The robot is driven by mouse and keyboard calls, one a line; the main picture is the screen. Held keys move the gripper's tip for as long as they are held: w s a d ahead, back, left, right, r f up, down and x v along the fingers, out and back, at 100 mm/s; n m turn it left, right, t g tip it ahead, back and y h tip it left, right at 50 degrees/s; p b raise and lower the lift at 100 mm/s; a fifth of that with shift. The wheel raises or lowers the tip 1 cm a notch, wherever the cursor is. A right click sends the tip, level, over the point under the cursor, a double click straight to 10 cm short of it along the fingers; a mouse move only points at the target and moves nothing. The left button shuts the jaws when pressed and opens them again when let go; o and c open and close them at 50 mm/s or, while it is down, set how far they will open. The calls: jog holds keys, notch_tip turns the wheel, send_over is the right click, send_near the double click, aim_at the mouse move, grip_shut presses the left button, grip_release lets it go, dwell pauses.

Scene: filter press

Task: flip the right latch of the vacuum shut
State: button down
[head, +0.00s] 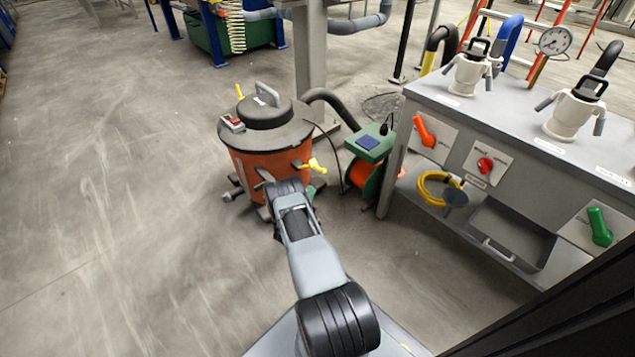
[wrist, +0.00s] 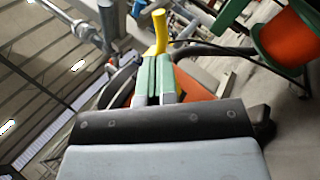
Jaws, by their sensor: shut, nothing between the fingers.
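The vacuum (head: 262,160) is an orange drum with a dark grey lid (head: 267,112) and a grey top handle. Its right latch (head: 314,165) is a yellow lever on the drum's right side, sticking outward from the rim. In the wrist view the yellow latch (wrist: 160,30) stands just beyond the fingertips. My gripper (wrist: 158,64) has green fingers held together, with nothing between them. Its tips are close to the latch's lower end; whether they touch it I cannot tell. In the head view my wrist hides part of the drum's lower front. Another yellow latch (head: 239,91) points up at the lid's far left.
A green and orange hose or cable reel (head: 368,155) stands right of the vacuum. A dark hose (head: 335,100) runs behind it near a grey post (head: 312,60). A grey bench (head: 500,118) with white valves and coloured handles stands at right. The floor at left is clear.

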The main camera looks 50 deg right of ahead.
jog(key=b+x, duration=0.1)
jog(key=x, duration=0.5)
jog(key=shift+w+d, duration=0.1)
dwell(0.3)
